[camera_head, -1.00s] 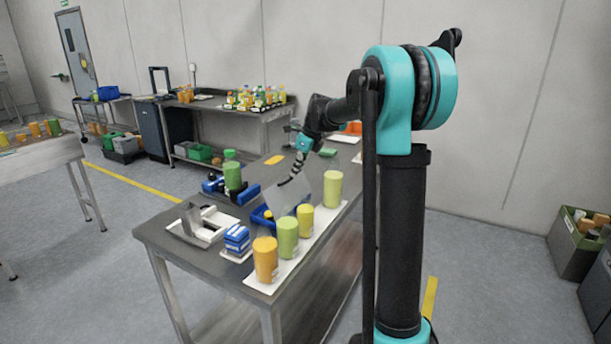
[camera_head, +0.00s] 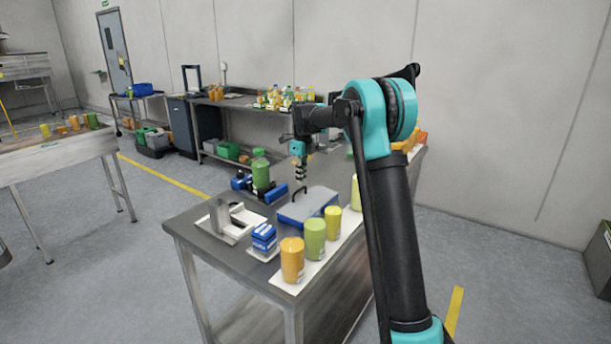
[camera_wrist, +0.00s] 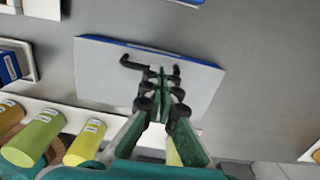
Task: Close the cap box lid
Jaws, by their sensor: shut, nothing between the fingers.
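The cap box (camera_head: 291,221) is blue and stands on the metal table. Its pale grey lid (camera_head: 318,200) lies flat over the top, with the blue wall showing below its front edge. In the wrist view the lid (camera_wrist: 100,78) fills the middle as a pale rectangle, with a blue strip along its far edge. My gripper (camera_head: 299,191) points down at the lid and looks shut and empty. In the wrist view my gripper (camera_wrist: 153,72) is over the lid; whether the fingertips touch it I cannot tell.
Yellow, green and orange cups (camera_head: 315,238) stand in a row along the right table edge. A blue-and-white box (camera_head: 264,238) and a white fixture (camera_head: 229,221) sit at the front left. A green bottle (camera_head: 261,172) stands in a blue holder behind.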

